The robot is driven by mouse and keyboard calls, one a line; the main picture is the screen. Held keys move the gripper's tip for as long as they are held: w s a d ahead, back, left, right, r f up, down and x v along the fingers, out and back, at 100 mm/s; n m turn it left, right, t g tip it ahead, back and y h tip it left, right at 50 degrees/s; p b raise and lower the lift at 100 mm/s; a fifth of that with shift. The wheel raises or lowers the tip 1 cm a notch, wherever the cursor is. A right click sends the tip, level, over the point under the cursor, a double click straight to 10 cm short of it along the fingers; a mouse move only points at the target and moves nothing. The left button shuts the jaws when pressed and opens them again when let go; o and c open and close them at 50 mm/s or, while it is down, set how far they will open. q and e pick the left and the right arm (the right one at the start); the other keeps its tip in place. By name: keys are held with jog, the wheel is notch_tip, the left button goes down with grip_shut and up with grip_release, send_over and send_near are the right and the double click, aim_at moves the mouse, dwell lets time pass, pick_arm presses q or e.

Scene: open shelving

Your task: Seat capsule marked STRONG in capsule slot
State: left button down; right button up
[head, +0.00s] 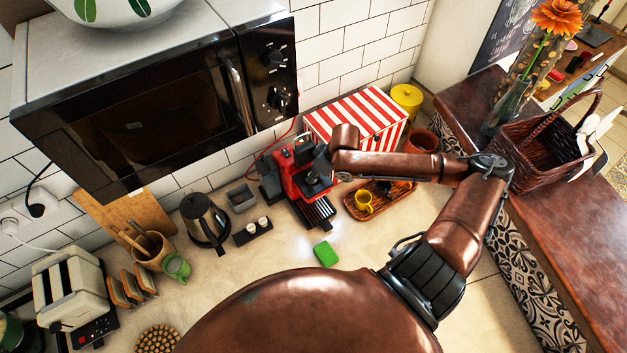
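A red coffee machine (290,183) stands on the counter against the tiled wall, with a dark drip tray (318,212) at its front. My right arm comes in from the right, and its gripper (318,172) is at the machine's upper front. The fingers blend into the machine's dark parts, so whether they are open, shut or holding something cannot be seen. A small black holder (253,235) left of the machine carries two small whitish pieces (257,225) that look like capsules. No STRONG marking is readable. The capsule slot cannot be made out. My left gripper is out of view.
A wooden tray (357,212) with a yellow cup (364,199) lies right of the machine. A green sponge (325,254) lies in front. A kettle (204,220) stands left. A microwave (150,95) overhangs the left counter. A striped box (365,112) stands behind.

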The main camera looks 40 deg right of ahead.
jog(key=shift+s+f+b, duration=0.15)
jog(key=shift+f+b, duration=0.15)
jog(key=shift+f, duration=0.15)
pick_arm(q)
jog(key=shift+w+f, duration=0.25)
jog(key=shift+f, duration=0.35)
pick_arm(e)
jog(key=shift+r, duration=0.1)
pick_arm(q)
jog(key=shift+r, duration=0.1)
pick_arm(e)
jog(key=shift+f, duration=0.25)
